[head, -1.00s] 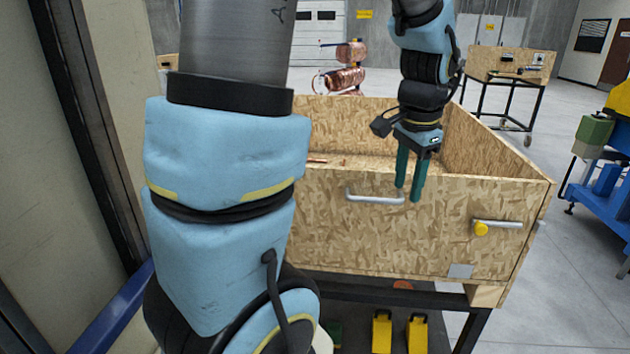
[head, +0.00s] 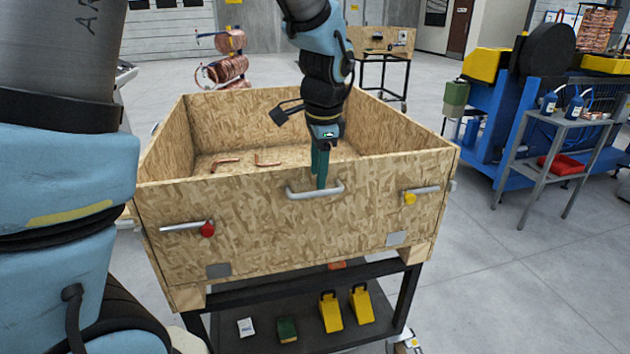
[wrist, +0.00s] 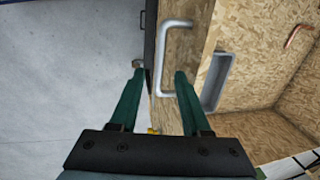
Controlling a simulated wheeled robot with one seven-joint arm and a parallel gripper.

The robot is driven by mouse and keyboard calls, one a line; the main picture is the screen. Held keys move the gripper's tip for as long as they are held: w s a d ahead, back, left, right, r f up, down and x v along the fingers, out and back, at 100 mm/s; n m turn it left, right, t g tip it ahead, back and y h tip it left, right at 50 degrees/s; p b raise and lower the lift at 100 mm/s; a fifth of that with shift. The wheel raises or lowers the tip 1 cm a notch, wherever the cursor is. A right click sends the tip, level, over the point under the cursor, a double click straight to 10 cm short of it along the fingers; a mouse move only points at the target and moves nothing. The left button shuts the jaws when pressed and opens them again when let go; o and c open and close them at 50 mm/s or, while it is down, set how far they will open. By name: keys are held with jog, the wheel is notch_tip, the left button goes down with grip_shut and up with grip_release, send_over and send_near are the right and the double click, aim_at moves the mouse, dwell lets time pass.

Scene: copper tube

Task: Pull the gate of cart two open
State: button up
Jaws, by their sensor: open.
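The near wooden cart's front gate (head: 260,222) stands upright and closed against the side walls; I cannot read a cart number. A grey U-shaped handle (head: 300,194) sits at the top middle of the gate. A bar with a red knob (head: 207,230) is at the gate's left, and a bar with a yellow knob (head: 410,198) at its right. My gripper (head: 321,186) points down at the handle, open. In the wrist view the green fingertips (wrist: 160,75) lie either side of the handle's bar (wrist: 159,58). Whether they touch it is unclear.
Bent copper tubes (head: 266,162) lie inside the cart. Yellow items (head: 330,312) stand on its lower shelf. A grey side table (head: 560,130) and a blue machine (head: 490,130) stand at right. Another cart (head: 385,42) is behind. The floor at front right is clear.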

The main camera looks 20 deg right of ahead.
aim_at(317, 192)
jog(key=shift+w+d+f+p, duration=0.1)
jog(key=shift+w+f+p, duration=0.1)
jog(key=shift+f, duration=0.85)
jog(key=shift+w+f+p, duration=0.15)
jog(key=shift+w+f, duration=0.05)
jog(key=shift+f, duration=0.85)
grip_shut()
